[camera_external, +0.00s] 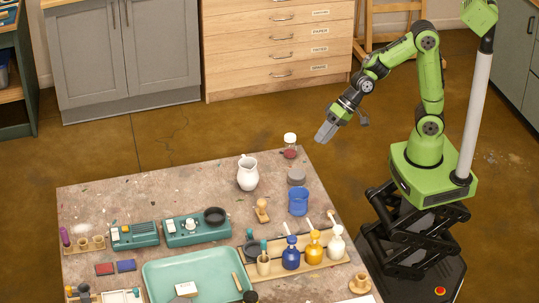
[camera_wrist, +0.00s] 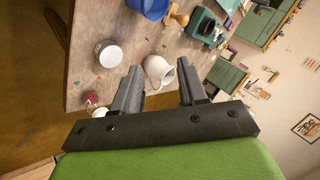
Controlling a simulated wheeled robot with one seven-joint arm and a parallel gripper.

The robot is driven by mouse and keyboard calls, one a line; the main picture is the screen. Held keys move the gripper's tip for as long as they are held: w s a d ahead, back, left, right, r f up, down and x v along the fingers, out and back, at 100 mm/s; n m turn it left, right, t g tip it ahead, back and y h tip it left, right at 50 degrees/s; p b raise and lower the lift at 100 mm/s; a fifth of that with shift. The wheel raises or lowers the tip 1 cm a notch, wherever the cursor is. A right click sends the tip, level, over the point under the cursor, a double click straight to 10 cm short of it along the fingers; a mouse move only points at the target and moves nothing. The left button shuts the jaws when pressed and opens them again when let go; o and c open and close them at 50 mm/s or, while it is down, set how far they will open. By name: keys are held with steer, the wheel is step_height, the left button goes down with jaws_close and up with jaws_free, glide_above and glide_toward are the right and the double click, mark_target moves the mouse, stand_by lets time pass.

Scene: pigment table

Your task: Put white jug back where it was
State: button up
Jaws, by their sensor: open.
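The white jug (camera_external: 247,173) stands upright on the table (camera_external: 120,200) near its far edge in the external view. In the wrist view the jug (camera_wrist: 157,72) shows beyond and between my fingers, with its mouth toward the right. My gripper (camera_external: 326,131) is in the air off the table's far right corner, to the right of the jug and apart from it. In the wrist view its two fingers (camera_wrist: 160,85) are spread with nothing held between them.
A red-filled jar with a white lid (camera_external: 290,146), a grey round tin (camera_external: 296,177) and a blue cup (camera_external: 298,201) stand right of the jug. The tabletop left of the jug is clear.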

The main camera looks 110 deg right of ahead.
steer(key=s+r+n+g+h, duration=0.1)
steer(key=s+r+n, duration=0.2)
steer(key=s, duration=0.8)
steer(key=s+r+n+g+h, duration=0.1)
steer(key=s+r+n, duration=0.2)
steer(key=s+n, duration=0.4)
steer(key=s, duration=0.4)
steer(key=shift+s+a+g, duration=0.2)
steer(key=shift+a+g, duration=0.05)
steer(key=shift+g, duration=0.15)
